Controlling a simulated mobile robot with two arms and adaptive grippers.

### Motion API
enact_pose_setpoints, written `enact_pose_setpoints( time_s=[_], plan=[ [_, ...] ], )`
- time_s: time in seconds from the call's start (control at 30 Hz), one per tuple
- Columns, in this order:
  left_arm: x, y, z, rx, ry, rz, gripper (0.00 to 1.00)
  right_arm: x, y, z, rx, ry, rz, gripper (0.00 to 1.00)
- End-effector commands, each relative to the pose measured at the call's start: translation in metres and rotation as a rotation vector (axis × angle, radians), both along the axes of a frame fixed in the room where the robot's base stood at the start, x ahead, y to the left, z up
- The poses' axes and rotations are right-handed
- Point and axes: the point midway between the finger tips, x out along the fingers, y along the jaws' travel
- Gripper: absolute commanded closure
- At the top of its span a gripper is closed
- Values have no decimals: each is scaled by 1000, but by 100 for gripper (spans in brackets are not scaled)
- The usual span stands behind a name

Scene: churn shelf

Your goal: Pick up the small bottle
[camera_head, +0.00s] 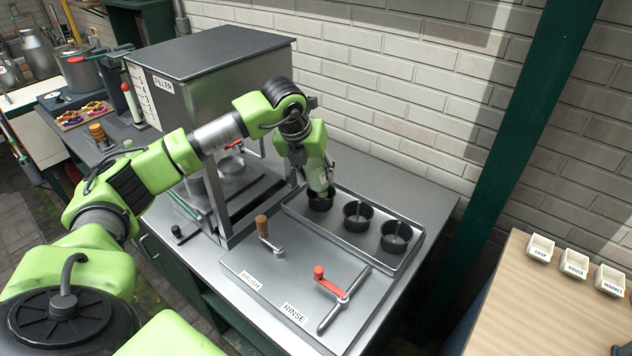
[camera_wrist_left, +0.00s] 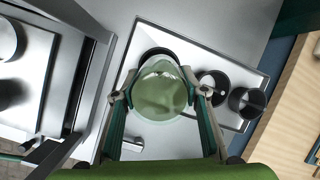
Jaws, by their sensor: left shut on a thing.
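The small bottle (camera_wrist_left: 160,92) is pale green and translucent, seen from above in the left wrist view, between the two fingers. My left gripper (camera_wrist_left: 160,95) is shut on it. In the head view my left gripper (camera_head: 318,185) points down at the leftmost black cup on the metal tray, and the bottle (camera_head: 325,192) shows partly between its fingers. The bottle is over or in that cup (camera_head: 321,203); I cannot tell whether its base touches the cup. My right gripper is not in view.
Two more black cups (camera_head: 357,217) (camera_head: 396,236) stand on the tray (camera_head: 290,208). The filler box (camera_head: 215,80) stands left of the tray. The brush crank (camera_head: 264,230) and red-handled rinse lever (camera_head: 335,284) are in front. Small labelled bins (camera_head: 574,264) sit on the wooden table at right.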

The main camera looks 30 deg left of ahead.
Motion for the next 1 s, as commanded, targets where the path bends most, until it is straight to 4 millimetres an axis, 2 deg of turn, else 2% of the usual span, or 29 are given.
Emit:
enact_pose_setpoints(
  time_s=[0.03, 0.07, 0.27, 0.4, 0.6, 0.8, 1.0],
  plan=[
    [2, 0, 6, -1, -9, 0, 89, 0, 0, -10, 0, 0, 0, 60],
    [0, -1, 11, 0, -8, -1, 89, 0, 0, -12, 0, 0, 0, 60],
    [-29, -10, 46, 2, -9, -3, 89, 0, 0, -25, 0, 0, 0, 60],
    [-55, -19, 71, 3, -8, -3, 89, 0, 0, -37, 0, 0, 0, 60],
    [-99, -34, 91, 2, -7, -2, 89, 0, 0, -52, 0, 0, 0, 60],
    [-124, -42, 105, 1, -4, -2, 89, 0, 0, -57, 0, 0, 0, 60],
    [-132, -45, 121, 0, -3, 0, 89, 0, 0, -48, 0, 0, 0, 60]
  ],
)
